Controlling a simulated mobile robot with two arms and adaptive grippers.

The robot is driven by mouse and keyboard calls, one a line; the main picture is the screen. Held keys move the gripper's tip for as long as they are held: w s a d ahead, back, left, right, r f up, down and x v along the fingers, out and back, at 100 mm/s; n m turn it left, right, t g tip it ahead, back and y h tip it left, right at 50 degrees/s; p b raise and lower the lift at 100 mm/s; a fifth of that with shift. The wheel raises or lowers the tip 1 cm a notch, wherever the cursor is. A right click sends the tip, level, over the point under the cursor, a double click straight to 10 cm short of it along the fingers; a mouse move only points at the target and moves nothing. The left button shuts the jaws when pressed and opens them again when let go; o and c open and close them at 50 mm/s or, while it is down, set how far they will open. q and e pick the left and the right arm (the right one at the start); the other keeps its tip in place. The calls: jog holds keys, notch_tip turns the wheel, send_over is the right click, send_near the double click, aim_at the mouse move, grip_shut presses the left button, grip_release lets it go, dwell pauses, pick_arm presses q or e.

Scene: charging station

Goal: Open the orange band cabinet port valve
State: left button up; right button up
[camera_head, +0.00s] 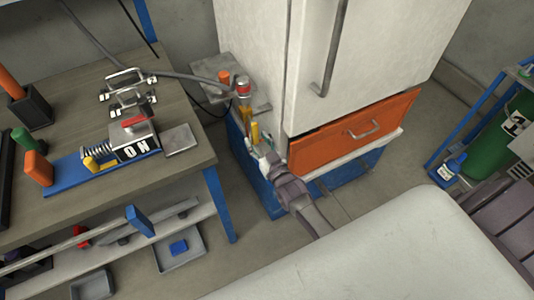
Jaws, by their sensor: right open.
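The cabinet (255,40) is white with an orange band (340,135) low on its front, which carries a grey handle. On the cabinet's left side is a port fitting (243,88) with a red ring, and a grey hose runs to it from the left. A yellow lever (255,132), apparently the valve handle, shows below the fitting. My right gripper (259,149) is open just below and beside the lever. Whether its fingers touch or surround the lever cannot be told at this size. My left gripper is not in view.
A workbench (60,125) on the left holds a red-handled clamp device (132,135) marked ON. Below is a shelf with a grey tray (190,252). A green cylinder (500,135) and blue rack stand at right. Clear floor lies between bench and cabinet.

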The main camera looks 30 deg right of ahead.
jog(key=s, duration=1)
jog(key=shift+s+d, duration=0.15)
jog(key=shift+d, duration=0.1)
